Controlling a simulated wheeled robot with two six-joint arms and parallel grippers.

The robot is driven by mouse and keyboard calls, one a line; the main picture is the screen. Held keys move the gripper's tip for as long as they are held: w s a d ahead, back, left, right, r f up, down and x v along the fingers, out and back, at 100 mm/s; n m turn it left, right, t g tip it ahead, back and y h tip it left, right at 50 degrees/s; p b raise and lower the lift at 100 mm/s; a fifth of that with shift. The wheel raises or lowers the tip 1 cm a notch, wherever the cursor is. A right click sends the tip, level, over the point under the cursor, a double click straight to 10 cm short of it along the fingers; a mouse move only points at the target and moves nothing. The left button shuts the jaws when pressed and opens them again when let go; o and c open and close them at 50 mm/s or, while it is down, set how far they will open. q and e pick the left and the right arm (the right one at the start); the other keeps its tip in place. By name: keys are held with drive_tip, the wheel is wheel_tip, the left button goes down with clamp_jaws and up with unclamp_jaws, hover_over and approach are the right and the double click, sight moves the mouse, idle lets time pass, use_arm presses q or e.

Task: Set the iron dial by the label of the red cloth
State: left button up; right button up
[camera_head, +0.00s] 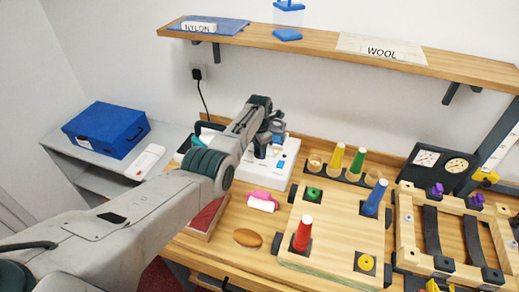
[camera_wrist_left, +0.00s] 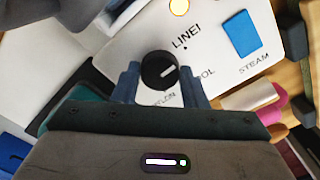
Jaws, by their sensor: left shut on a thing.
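The white iron panel (camera_head: 283,172) stands on the counter against the wall. In the left wrist view its black round dial (camera_wrist_left: 160,72) has a white mark pointing right and slightly up, between the LINEN print (camera_wrist_left: 187,38) and the partly hidden WOOL print. NYLON is at the lower left, partly covered. My left gripper (camera_head: 268,149) is shut on the dial, with one finger on each side in the wrist view (camera_wrist_left: 160,84). A red, flat thing (camera_head: 206,217), perhaps the red cloth, lies under my left arm; no label on it is readable. My right gripper is not in view.
The shelf holds a blue cloth (camera_head: 232,25) labelled NYLON and a cream cloth (camera_head: 352,43) labelled WOOL. A pink-and-white roll (camera_head: 262,201) lies in front of the panel. A board with coloured cones (camera_head: 330,235) fills the middle right. A blue box (camera_head: 105,128) stands left.

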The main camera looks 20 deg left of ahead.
use_arm(q)
drive_tip(key=shift+r, duration=0.1)
drive_tip(key=o, duration=1)
drive_tip(key=shift+c, duration=0.2)
wheel_tip(320, 180, up, 11)
drive_tip(key=b, duration=0.2)
drive_tip(key=shift+f, duration=0.2)
